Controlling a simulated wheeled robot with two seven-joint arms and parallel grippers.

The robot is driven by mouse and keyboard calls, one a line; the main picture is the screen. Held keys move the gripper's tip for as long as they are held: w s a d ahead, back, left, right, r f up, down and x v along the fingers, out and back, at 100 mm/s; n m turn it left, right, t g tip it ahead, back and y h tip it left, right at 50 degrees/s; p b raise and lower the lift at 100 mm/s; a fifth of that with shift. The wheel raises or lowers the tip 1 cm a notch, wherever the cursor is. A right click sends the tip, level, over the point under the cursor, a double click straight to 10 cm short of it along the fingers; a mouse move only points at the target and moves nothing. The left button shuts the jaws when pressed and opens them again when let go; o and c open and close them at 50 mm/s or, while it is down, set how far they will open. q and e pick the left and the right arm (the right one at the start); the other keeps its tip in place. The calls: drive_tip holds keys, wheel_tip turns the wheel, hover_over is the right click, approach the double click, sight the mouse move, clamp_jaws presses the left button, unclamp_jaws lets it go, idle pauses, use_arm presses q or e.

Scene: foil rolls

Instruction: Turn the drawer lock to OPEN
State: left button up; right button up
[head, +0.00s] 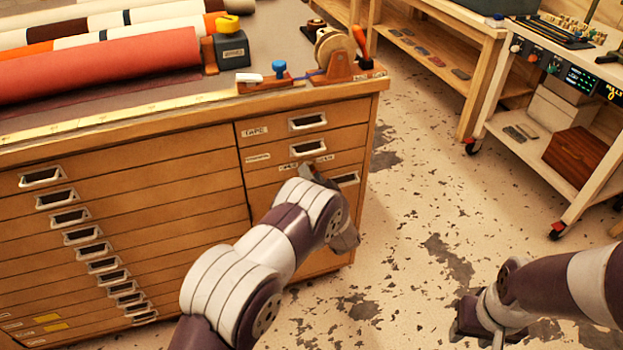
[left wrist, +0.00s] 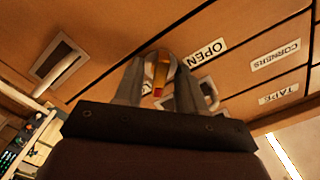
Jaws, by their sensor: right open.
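The drawer lock (left wrist: 160,76), a small knob with a yellow and red part, shows between the fingers of my left gripper (left wrist: 158,82) in the left wrist view. One finger is on each side of it; I cannot tell whether they press on it. The OPEN label (left wrist: 206,53) is to the right of the lock on the drawer front. A second white label near the lock is mostly hidden by the fingers. In the head view my left wrist hides the lock on the cabinet (head: 120,178). My right gripper (head: 462,330) is open and empty, low at the right.
Drawers labelled TAPE (left wrist: 278,93) and CORNERS (left wrist: 275,60) are beside the lock. A metal drawer handle (left wrist: 62,68) is at the left. Foil rolls (head: 100,68) and a tape dispenser (head: 335,58) stand on the cabinet top. The floor (head: 420,190) to the right is clear.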

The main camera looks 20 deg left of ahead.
use_arm(q)
drive_tip(key=shift+w, duration=0.1)
clamp_jaws()
drive_tip(key=shift+f+n+b, duration=0.1)
drive_tip(key=shift+n+b, duration=2.8)
drive_tip(key=shift+n, duration=6)
